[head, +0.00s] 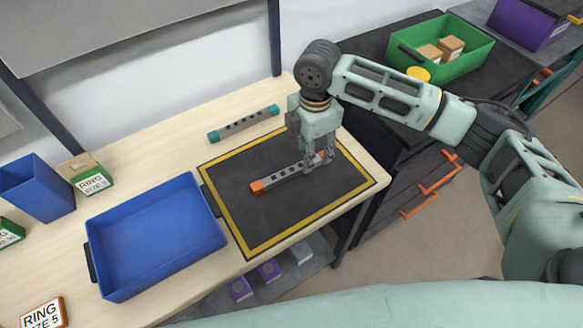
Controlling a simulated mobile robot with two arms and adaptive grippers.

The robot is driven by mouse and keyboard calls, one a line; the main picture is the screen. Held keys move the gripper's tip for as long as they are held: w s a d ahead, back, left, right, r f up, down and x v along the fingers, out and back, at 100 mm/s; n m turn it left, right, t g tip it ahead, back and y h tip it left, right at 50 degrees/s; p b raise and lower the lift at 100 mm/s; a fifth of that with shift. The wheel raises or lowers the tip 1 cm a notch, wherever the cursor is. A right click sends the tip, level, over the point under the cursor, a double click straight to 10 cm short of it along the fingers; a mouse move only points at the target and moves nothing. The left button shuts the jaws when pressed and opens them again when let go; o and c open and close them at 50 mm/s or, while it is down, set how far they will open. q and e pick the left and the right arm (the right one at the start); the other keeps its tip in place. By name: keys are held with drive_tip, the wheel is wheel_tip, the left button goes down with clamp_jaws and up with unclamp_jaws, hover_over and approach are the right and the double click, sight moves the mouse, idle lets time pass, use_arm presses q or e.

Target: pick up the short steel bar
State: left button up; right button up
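A grey bar with orange ends (287,175) lies on the black mat with a yellow border (245,215). A second grey bar with teal ends (243,124) lies on the bare wood behind the mat. I cannot tell for certain which is the short steel bar. My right gripper (319,165) points down at the right part of the orange-ended bar, with its fingers at mat level around or beside it. The fingers partly hide that end, and whether they grip it is unclear. My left gripper is not in view.
An empty blue tray (155,238) stands left of the mat. A blue bin (37,188), a ring box (90,180) and a ring label block (43,313) are further left. A green crate (470,65) with boxes stands on the dark bench at right.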

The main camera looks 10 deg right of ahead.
drive_tip(key=f, duration=0.3)
drive_tip(key=shift+w+d+f+p, duration=0.1)
drive_tip(key=shift+w+f+p, duration=0.1)
drive_tip(key=shift+f+p, duration=0.2)
drive_tip(key=shift+f, duration=0.15)
drive_tip(key=c, duration=0.3)
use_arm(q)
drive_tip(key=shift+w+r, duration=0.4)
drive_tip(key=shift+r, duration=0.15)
use_arm(e)
clamp_jaws()
